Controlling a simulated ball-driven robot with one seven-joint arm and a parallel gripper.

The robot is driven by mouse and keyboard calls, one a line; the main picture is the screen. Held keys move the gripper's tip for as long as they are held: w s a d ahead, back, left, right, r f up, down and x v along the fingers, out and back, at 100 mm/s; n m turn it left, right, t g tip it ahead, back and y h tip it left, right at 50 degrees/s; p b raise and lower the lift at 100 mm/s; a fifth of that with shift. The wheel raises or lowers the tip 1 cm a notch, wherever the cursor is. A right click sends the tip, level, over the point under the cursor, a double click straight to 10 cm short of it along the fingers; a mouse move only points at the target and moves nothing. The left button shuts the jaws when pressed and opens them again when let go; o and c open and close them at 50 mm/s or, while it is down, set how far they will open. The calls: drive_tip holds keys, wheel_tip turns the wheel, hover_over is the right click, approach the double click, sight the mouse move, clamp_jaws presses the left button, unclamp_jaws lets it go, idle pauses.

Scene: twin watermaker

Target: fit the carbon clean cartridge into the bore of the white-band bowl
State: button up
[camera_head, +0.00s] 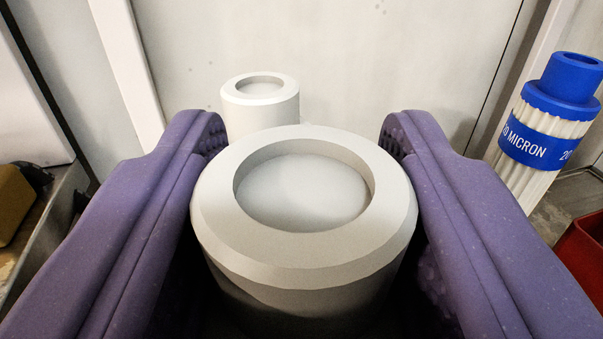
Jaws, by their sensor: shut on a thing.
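My gripper (303,135) is shut on a thick off-white cylinder, which looks like the carbon clean cartridge (305,252). Its purple padded fingers press on the left and right sides. The cartridge's ringed top with a round recess faces me, and its lower part is in shadow or out of frame. I cannot make out the white-band bowl or its bore. A smaller-looking white cylinder (262,108) with a similar recessed top stands behind the held one, its lower part hidden.
A pleated filter with blue cap and "MICRON" band (540,145) is at the right. A red object (585,250) is cut off at the right edge. A yellow-brown object (14,200) is on a ledge at the left. A pale wall panel (340,60) closes off the back.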

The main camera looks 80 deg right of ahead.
drive_tip(key=shift+f+b, duration=0.3)
drive_tip(key=shift+f, duration=0.15)
drive_tip(key=o, duration=1)
drive_tip(key=shift+a, duration=0.15)
drive_tip(key=p+v, duration=0.2)
drive_tip(key=v, duration=0.5)
drive_tip(key=shift+s+a+f, duration=0.1)
drive_tip(key=shift+s+a, duration=0.05)
drive_tip(key=shift+a, duration=0.2)
